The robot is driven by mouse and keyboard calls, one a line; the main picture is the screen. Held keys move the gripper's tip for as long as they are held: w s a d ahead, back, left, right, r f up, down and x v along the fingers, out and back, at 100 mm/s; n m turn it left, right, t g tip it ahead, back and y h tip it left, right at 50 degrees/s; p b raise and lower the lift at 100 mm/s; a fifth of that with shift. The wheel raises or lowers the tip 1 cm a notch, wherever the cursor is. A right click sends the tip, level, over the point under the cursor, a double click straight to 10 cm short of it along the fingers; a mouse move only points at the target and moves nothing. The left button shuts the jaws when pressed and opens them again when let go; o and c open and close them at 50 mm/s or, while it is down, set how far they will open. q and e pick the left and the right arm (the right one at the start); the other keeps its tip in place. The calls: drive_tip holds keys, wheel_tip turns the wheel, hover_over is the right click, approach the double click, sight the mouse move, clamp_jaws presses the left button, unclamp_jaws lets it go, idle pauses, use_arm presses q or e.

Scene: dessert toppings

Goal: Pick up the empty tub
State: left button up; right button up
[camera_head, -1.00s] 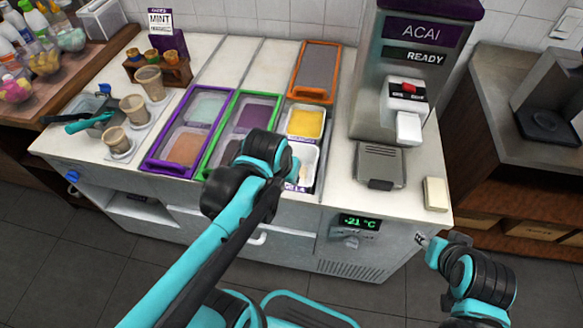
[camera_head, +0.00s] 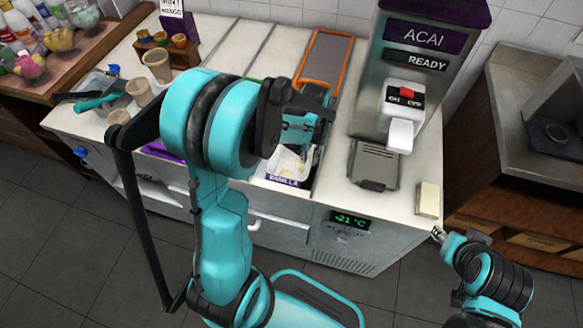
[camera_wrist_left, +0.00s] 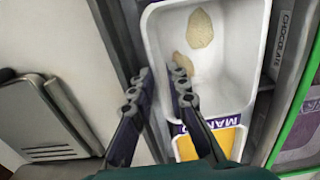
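The nearly empty white tub (camera_head: 287,166) sits in the front slot of the counter, with a few pale smears inside. Its front label is partly readable. It also shows in the left wrist view (camera_wrist_left: 222,60). My left gripper (camera_head: 303,148) is over the tub's right side in the head view. In the left wrist view its two fingers (camera_wrist_left: 158,85) are apart, one on each side of the tub's side wall. I cannot tell whether they touch it. My right gripper (camera_head: 438,234) is low at the right, off the counter front; its finger gap is too small to judge.
A yellow-filled tub (camera_wrist_left: 222,142) with a mango label adjoins the empty one. A grey scale-like block (camera_head: 374,165) and the acai machine (camera_head: 410,75) stand at the right. An orange-framed lid (camera_head: 325,58) lies behind.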

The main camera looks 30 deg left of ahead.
use_arm(q)
wheel_tip(320, 180, down, 4)
drive_tip(key=shift+w+d+f+b, duration=0.1)
drive_tip(key=shift+f+b, duration=0.05)
drive_tip(key=shift+b, duration=0.8)
clamp_jaws()
